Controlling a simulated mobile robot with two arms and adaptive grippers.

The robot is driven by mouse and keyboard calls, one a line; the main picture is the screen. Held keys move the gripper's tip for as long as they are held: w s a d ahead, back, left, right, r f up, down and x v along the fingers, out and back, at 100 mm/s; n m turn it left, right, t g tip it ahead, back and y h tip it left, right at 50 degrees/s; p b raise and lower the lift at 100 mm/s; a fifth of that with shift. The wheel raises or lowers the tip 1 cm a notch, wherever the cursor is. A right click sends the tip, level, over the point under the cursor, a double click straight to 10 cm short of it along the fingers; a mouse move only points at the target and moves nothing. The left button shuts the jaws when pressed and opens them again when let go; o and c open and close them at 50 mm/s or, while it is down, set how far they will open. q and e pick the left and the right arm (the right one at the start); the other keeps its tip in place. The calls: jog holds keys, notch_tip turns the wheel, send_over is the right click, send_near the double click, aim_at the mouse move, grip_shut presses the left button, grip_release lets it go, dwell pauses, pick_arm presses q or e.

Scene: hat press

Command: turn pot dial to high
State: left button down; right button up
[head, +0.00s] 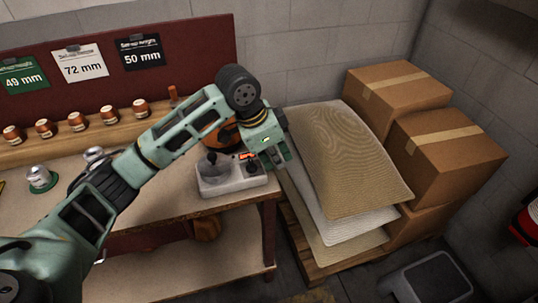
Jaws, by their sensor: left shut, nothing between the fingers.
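A small pale grey unit (229,182) stands near the right end of the workbench. A dark grey knob or lid shows on its left, and a lit orange display (249,156) with a dark dial (253,167) shows on its right. A round copper-coloured pot (221,133) sits behind it, partly hidden by my left arm. My left gripper (278,160) is shut and empty, pointing down beside the dial at the unit's right. I cannot tell whether it touches the dial. The dial's setting is too small to read. My right gripper is out of view.
The wooden workbench (160,200) ends just right of the unit. Several orange-brown spools (107,114) line a shelf at the back. Stacked sacks (350,160) lie on a pallet at the right, with cardboard boxes (440,150) behind. A grey step (430,278) stands on the floor.

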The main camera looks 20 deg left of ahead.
aim_at(251, 166)
pick_arm(q)
jog(key=w+a+r, duration=0.3)
jog(key=r, duration=0.3)
jog(key=f, duration=0.3)
jog(key=f+p, duration=0.1)
jog(key=f, duration=0.1)
jog(key=f+p, duration=0.1)
jog(key=f, duration=0.2)
jog(key=shift+s+a+f, duration=0.25)
jog(key=shift+a+f, duration=0.1)
jog(key=shift+a, duration=0.05)
